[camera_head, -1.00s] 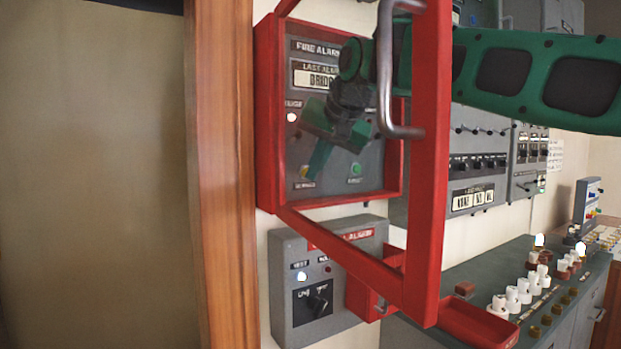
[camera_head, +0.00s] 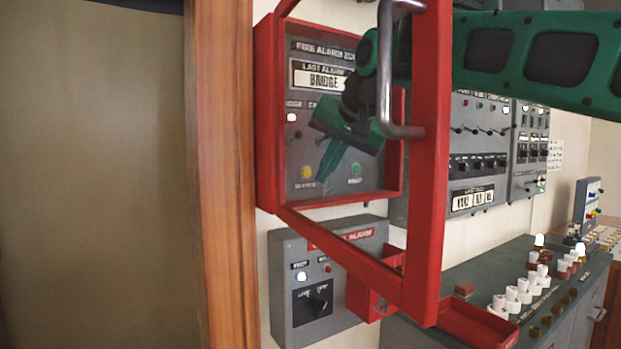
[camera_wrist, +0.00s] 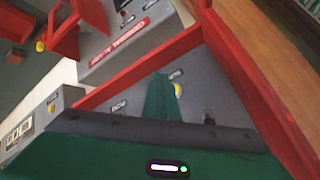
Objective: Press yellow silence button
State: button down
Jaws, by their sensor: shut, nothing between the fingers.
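The yellow button (camera_head: 306,172) sits at the lower left of the grey fire alarm panel (camera_head: 312,128), inside a red frame. It also shows in the wrist view (camera_wrist: 178,90), right beside my fingers. A green button (camera_head: 356,169) is to its right on the panel. My gripper (camera_head: 324,174) is shut and empty, its green fingers pointing down and left, with the tip just right of the yellow button in the head view. The fingers look apart from the button; the exact gap to the panel cannot be told.
The red cover door (camera_head: 428,170) with a metal handle (camera_head: 386,90) stands open in front of my arm. A general alarm box (camera_head: 283,275) is below the panel. A wooden post (camera_head: 222,200) is at left. A console (camera_head: 480,262) with white knobs is at lower right.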

jog(key=shift+s+d, duration=0.65)
jog(key=shift+s, duration=0.25)
jog(key=s+d+f+m+g+h, duration=0.15)
jog(key=s+d+f, duration=0.25)
jog(key=d+f, duration=0.45)
jog(key=s+d+f+g+h, duration=0.1)
jog(key=s+d+f+h, duration=0.15)
jog(key=d+f, duration=0.65)
jog(key=s+d+f+m+g+h, duration=0.1)
jog(key=s+d+f, duration=0.3)
jog(key=d, duration=0.9)
jog(key=s+d+f+m+g, duration=0.1)
jog(key=s+d+f, duration=0.3)
jog(key=s+f, duration=0.4)
jog(key=s+d+f+m+g+y, duration=0.1)
jog(key=s+d+f+g, duration=0.2)
jog(key=s+f, duration=0.6)
jog(key=s+d, duration=0.1)
jog(key=s, duration=0.6)
jog(key=shift+d, duration=0.35)
